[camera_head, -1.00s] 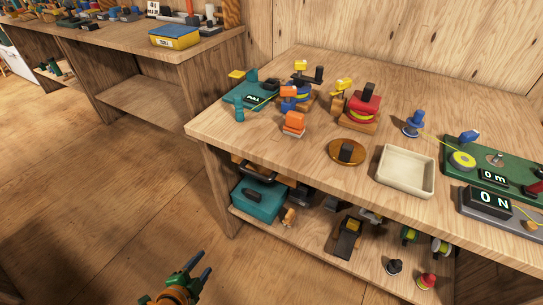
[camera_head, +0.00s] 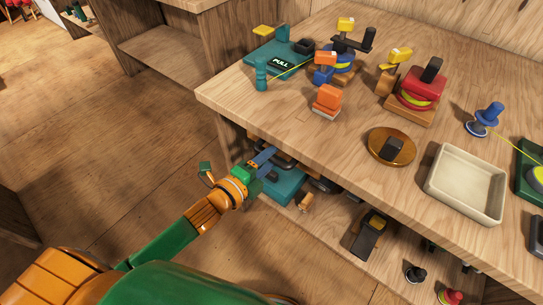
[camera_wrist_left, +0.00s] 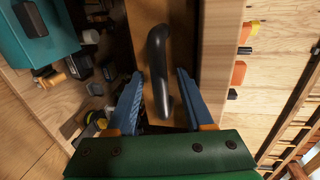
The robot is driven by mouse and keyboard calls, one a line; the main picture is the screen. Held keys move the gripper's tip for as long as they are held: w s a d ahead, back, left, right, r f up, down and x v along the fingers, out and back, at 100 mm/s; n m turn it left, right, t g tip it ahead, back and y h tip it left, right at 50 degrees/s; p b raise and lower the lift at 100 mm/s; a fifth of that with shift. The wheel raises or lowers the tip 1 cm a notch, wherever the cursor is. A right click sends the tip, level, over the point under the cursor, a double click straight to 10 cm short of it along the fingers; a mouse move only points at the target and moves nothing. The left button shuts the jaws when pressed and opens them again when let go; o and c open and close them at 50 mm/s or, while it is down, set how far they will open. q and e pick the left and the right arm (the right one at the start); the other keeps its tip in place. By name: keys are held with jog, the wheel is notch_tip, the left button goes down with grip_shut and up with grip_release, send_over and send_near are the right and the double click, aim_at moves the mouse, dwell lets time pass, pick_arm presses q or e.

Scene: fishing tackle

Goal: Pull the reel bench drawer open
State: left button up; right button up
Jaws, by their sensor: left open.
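The reel bench (camera_head: 330,125) has a brown wooden drawer front (camera_wrist_left: 184,62) under its top, mostly hidden in the head view by the bench edge and my arm. A black curved handle (camera_wrist_left: 159,65) stands out from the drawer front. My left gripper (camera_head: 266,163) is just below the bench's front edge at the left end. In the left wrist view its two blue fingers (camera_wrist_left: 160,95) are apart, one to each side of the handle's near end. I cannot tell whether they touch it. The drawer looks shut. My right gripper is not in view.
A teal box (camera_head: 284,187) and several tackle items stand on the shelf below the drawer. On the bench top are reels, an orange block (camera_head: 327,101), a round wooden disc (camera_head: 391,146) and a cream tray (camera_head: 433,181). The floor at left is clear.

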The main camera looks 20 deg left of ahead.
pick_arm(q)
grip_shut()
dwell(1.4)
